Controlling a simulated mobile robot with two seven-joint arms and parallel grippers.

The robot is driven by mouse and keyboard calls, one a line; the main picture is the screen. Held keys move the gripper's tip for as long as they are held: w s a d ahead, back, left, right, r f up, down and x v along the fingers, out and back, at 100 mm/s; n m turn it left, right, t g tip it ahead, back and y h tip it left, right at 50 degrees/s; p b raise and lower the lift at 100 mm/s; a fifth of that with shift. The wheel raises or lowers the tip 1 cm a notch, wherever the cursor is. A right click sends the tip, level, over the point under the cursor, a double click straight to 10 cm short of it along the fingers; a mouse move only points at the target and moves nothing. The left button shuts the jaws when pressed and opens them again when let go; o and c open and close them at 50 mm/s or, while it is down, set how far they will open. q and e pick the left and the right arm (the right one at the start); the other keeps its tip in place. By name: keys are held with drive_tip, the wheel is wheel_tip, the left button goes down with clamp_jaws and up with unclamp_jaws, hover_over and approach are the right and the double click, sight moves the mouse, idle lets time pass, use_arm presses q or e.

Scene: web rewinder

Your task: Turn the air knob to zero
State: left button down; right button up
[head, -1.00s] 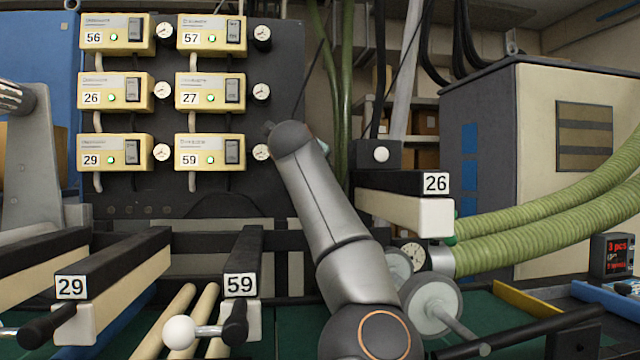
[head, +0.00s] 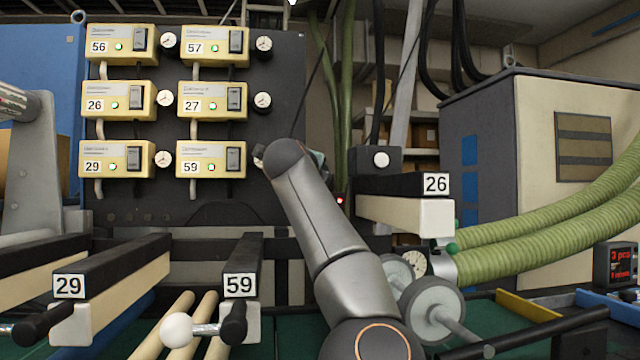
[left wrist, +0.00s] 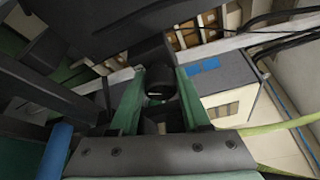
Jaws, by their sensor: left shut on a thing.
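In the left wrist view, my left gripper (left wrist: 160,75) has its two green fingers on either side of a dark round knob (left wrist: 157,88), with a short pale mark on its face. The gripper is shut on this knob, which I take to be the air knob. In the head view, my left arm reaches up in the middle of the picture. Its bent link hides most of the gripper and the knob; only a small greenish part shows behind it. No scale is readable around the knob. My right gripper is not in view.
A dark panel with yellow control boxes (head: 212,158) and small gauges stands behind the arm on the left. The arm labelled 26 (head: 405,212) stands close right of my arm. Lanes 29 and 59 (head: 240,287) lie front left. Green hoses (head: 540,238) run right.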

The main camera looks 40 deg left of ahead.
use_arm(q)
drive_tip(key=c, duration=0.7)
unclamp_jaws()
drive_tip(key=shift+s, duration=0.1)
drive_tip(key=shift+o, duration=0.2)
drive_tip(key=b+v, duration=0.4)
drive_tip(key=v, duration=0.8)
drive_tip(key=shift+s, duration=0.25)
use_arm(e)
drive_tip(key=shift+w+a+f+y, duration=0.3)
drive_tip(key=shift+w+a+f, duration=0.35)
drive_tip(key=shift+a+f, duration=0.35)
use_arm(q)
drive_tip(key=shift+r, duration=0.1)
